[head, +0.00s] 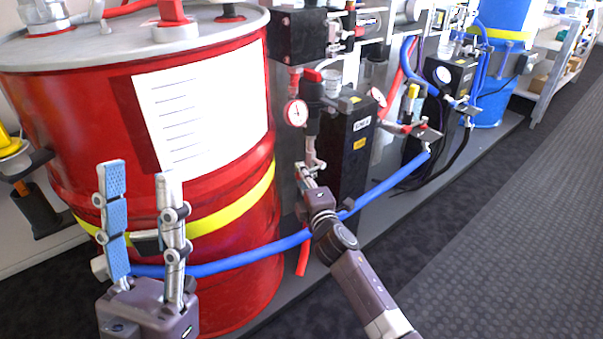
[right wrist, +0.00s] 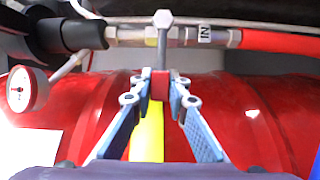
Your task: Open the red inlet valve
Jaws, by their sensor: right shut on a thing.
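The red inlet valve shows in the right wrist view as a red handle (right wrist: 159,85) below a metal stem, under a metal pipe fitting (right wrist: 205,36) marked "IN" with a red hose on its right. My right gripper (right wrist: 160,92) is shut on the red handle, one fingertip on each side. In the head view my right gripper (head: 307,172) is at the front of the black pump unit, right of the red drum, and the handle is hard to make out there. My left gripper (head: 141,172) is open and empty, pointing up in front of the drum.
The red drum (head: 225,235) with a yellow band fills the left. A blue hose (head: 385,187) runs across the front past both grippers. A pressure gauge (head: 296,112) sits above my right gripper. Further pump units and a blue drum (head: 490,100) stand behind; the floor at right is clear.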

